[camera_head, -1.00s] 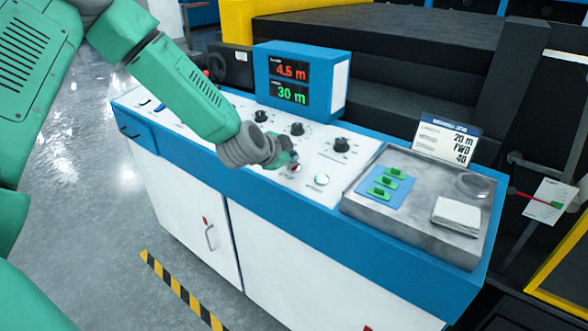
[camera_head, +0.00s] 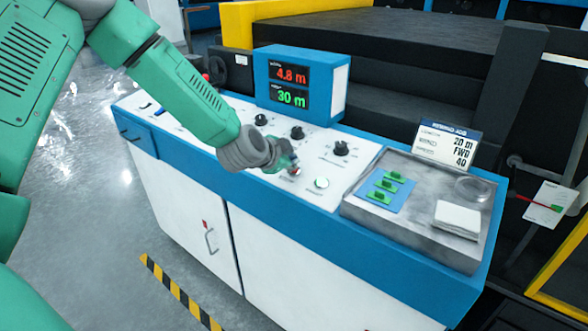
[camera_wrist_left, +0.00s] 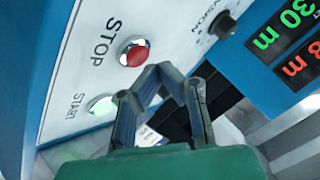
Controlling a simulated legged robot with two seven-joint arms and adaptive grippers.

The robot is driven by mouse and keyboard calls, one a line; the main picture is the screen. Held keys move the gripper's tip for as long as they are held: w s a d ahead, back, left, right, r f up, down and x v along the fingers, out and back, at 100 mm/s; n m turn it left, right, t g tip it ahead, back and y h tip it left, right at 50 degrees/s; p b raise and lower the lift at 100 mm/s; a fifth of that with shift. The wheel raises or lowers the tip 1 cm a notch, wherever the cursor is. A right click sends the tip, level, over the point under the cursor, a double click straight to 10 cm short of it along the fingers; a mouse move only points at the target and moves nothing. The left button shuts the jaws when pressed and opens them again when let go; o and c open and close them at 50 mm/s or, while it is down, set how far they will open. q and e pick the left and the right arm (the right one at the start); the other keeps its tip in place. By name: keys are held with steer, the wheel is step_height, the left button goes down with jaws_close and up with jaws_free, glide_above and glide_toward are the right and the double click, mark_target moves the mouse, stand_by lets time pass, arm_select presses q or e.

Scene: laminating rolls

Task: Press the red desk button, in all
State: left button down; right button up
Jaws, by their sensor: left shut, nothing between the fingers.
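The red STOP button (camera_wrist_left: 134,55) is round with a pale ring and sits on the white console panel (camera_wrist_left: 75,60). In the head view the red button (camera_head: 294,171) shows just beside my left gripper (camera_head: 287,161). My left gripper (camera_wrist_left: 163,70) is shut and empty. In the wrist view its tips appear close beside the button, with the button's face in clear view; I cannot tell how high they are above the panel. My right gripper is not in view.
A lit green START button (camera_head: 321,182) is close to the red one. Black knobs (camera_head: 297,132) stand behind it. A display box (camera_head: 301,82) reads 4.8 m and 30 m. A grey tray (camera_head: 408,220) with green-marked pieces and a white pad lies to the right.

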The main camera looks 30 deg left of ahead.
arm_select(q)
steer(key=shift+w+f+b, duration=0.1)
steer(key=shift+f+b, duration=0.2)
steer(key=shift+f, duration=0.4)
stand_by(0.8)
steer(key=shift+r, duration=0.1)
steer(key=shift+r+p, duration=0.7)
steer(key=shift+p, duration=0.1)
steer(key=r+p, duration=0.2)
steer(key=s+r+p, duration=0.1)
steer(key=r+p, duration=0.1)
steer(key=r, duration=0.1)
steer(key=shift+p, duration=0.3)
steer(key=shift+s, duration=0.1)
steer(key=shift+f, duration=0.1)
stand_by(0.6)
